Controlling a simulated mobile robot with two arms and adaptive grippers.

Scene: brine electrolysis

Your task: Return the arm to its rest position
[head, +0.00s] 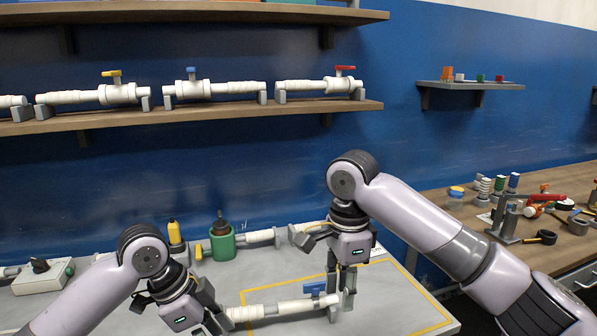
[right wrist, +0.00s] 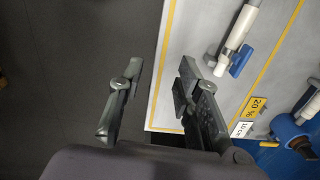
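My right gripper (head: 347,292) points down near the right end of a white pipe with a blue valve handle (head: 291,307) on the grey table. In the right wrist view its two fingers (right wrist: 158,82) are apart with nothing between them. The pipe (right wrist: 238,30) and its blue handle (right wrist: 241,60) lie to the right of the fingers there, apart from them. My left gripper (head: 213,312) is low in the head view near the pipe's left end. Its fingertips are not clear, so I cannot tell its opening or whether it touches the pipe.
The table (head: 395,308) has yellow border lines. A green container (head: 222,244) and a yellow bottle (head: 175,233) stand at its back. A shelf (head: 200,115) above holds several valved pipes. A wooden bench (head: 565,250) with tools is at right. Dark floor (right wrist: 70,60) shows beyond the table edge.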

